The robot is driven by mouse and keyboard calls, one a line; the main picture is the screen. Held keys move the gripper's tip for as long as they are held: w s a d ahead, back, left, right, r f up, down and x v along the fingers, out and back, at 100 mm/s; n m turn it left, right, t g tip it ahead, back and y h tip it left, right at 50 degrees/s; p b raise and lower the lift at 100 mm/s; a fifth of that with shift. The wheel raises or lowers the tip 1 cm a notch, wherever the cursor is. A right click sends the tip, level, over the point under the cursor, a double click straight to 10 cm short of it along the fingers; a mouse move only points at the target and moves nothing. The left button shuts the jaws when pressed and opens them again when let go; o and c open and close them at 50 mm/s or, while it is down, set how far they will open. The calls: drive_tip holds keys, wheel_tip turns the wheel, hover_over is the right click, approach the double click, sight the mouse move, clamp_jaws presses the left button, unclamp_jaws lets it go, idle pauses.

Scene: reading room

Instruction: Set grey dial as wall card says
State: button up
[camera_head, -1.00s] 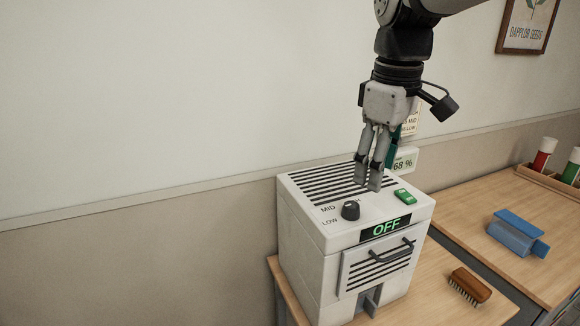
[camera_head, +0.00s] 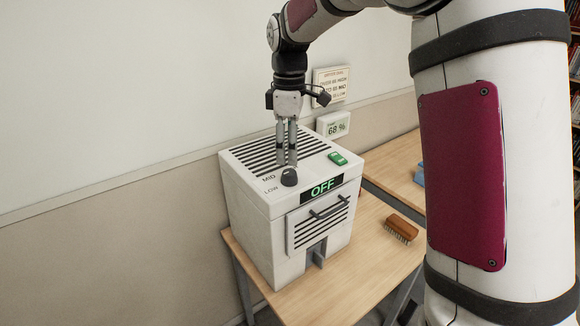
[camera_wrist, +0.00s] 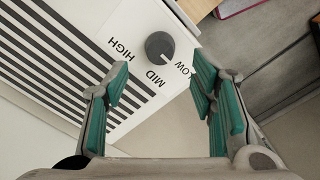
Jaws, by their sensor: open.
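The grey dial (camera_head: 289,178) sits on top of a white machine (camera_head: 262,205), beside MID and LOW labels. In the wrist view, the dial (camera_wrist: 160,46) has a white mark pointing toward the LOW and MID side; exactly which is hard to tell. My gripper (camera_head: 286,163) points down just behind the dial, open and empty. In the wrist view its green-padded fingers (camera_wrist: 160,95) are spread apart, with the dial beyond their tips. The wall card (camera_head: 331,84) is partly legible, with MID in one line; its figures are too small to read surely. A wall display (camera_head: 334,124) reads 68 %.
The machine's front screen (camera_head: 322,189) reads OFF, and a green switch (camera_head: 338,158) is on its top. A brush (camera_head: 401,228) lies on the wooden table (camera_head: 350,280). My arm fills the right side and covers part of a second table.

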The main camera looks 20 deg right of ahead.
sight(289, 172)
drive_tip(key=shift+f+p, duration=0.45)
drive_tip(key=shift+f, duration=2.6)
drive_tip(key=c, duration=1.1)
